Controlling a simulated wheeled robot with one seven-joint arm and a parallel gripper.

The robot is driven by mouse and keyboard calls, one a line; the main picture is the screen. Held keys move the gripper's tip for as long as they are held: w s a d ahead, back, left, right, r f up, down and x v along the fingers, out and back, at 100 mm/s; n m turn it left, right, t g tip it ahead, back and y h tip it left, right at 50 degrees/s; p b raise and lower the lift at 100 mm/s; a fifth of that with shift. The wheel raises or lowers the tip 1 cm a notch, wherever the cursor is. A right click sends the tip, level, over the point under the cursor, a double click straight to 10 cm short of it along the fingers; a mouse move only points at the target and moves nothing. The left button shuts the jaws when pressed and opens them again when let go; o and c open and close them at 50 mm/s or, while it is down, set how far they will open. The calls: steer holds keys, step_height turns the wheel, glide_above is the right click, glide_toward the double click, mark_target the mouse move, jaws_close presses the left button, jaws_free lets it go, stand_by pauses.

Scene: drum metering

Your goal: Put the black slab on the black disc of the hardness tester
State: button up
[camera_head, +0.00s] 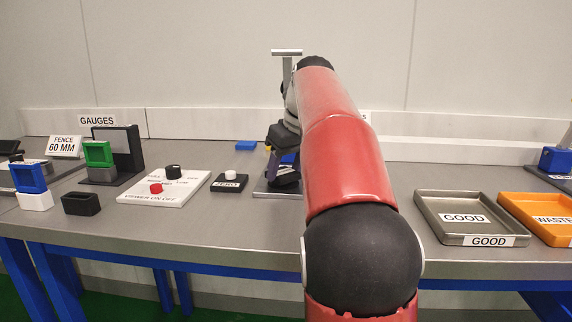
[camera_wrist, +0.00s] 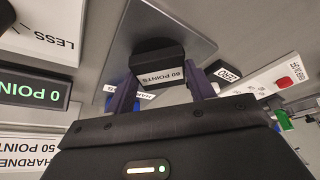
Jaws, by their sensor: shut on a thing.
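The black slab (camera_wrist: 158,57), with a white "50 POINTS" label on its side, sits between the two dark blue fingers of my gripper (camera_wrist: 162,75) in the wrist view. My gripper is shut on it. A grey metal base plate (camera_wrist: 190,22) of the hardness tester lies behind the slab in that view. In the head view the tester's upright with its silver top bar (camera_head: 287,52) rises behind my arm. My arm covers most of the tester and gripper there.
A "0 POINTS" display (camera_wrist: 32,92) shows in the wrist view. Left of the tester are a black ZERO button box (camera_head: 229,182) and a white switch panel (camera_head: 163,187). The GOOD tray (camera_head: 425,222) and orange WASTE tray (camera_head: 520,205) are on the right.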

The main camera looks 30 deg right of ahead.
steer(key=shift+f+b, duration=0.45)
steer(key=shift+f, duration=0.15)
stand_by(0.3)
steer(key=o, duration=1.1)
steer(key=shift+o, duration=0.2)
steer(key=shift+r, duration=0.1)
